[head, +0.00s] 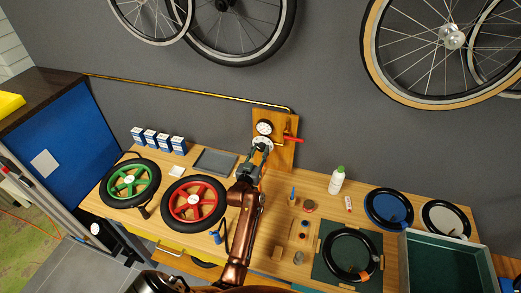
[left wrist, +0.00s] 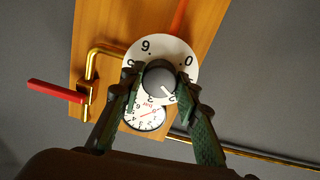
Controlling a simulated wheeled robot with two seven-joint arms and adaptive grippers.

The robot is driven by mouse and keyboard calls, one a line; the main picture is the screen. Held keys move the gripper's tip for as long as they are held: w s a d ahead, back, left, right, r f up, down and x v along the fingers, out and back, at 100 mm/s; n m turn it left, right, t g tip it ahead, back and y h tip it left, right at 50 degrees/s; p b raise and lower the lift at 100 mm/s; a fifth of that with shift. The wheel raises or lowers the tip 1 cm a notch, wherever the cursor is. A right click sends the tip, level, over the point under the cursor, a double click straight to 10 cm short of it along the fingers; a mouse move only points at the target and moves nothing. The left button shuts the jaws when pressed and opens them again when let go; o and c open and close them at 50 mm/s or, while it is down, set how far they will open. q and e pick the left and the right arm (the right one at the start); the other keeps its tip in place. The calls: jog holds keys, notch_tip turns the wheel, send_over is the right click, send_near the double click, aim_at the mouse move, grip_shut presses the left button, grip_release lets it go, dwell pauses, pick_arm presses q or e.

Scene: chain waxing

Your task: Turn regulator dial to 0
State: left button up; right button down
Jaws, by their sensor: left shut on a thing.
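The regulator dial (left wrist: 172,49) is a white numbered disc on a wooden board; it also shows in the head view (head: 262,140), partly behind my gripper. Its grey knob (left wrist: 158,78) sits at the disc's centre. My left gripper (left wrist: 162,84) is shut on the knob, with one green-padded finger on each side. A white mark on the knob points to the lower right in the left wrist view, away from the 0 at the disc's right. The fingers hide part of the numbers. My right gripper is not in view.
A pressure gauge (left wrist: 145,114) sits close to the dial on the same board (head: 288,152). A red-handled valve (left wrist: 57,91) on a brass pipe sticks out beside them. Below, the workbench holds a red wheel (head: 193,201), a green wheel (head: 129,183) and a white bottle (head: 337,180).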

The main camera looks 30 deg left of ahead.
pick_arm(q)
jog(key=n+p, duration=0.3)
jog(key=n, duration=0.2)
jog(key=shift+r+n, duration=0.15)
jog(key=shift+n, duration=0.15)
jog(key=n+p, duration=0.1)
jog(key=n, duration=0.3)
jog(key=shift+n+p, duration=0.3)
jog(key=shift+p, duration=0.1)
jog(key=n+p, duration=0.1)
jog(key=n, duration=0.2)
jog(key=shift+n, duration=0.4)
jog(key=shift+n+y+p, duration=0.3)
jog(key=shift+n+p, duration=0.1)
jog(key=shift+n, duration=0.4)
jog(key=o, duration=1.2)
jog(key=shift+f, duration=0.2)
jog(key=shift+c, duration=0.2)
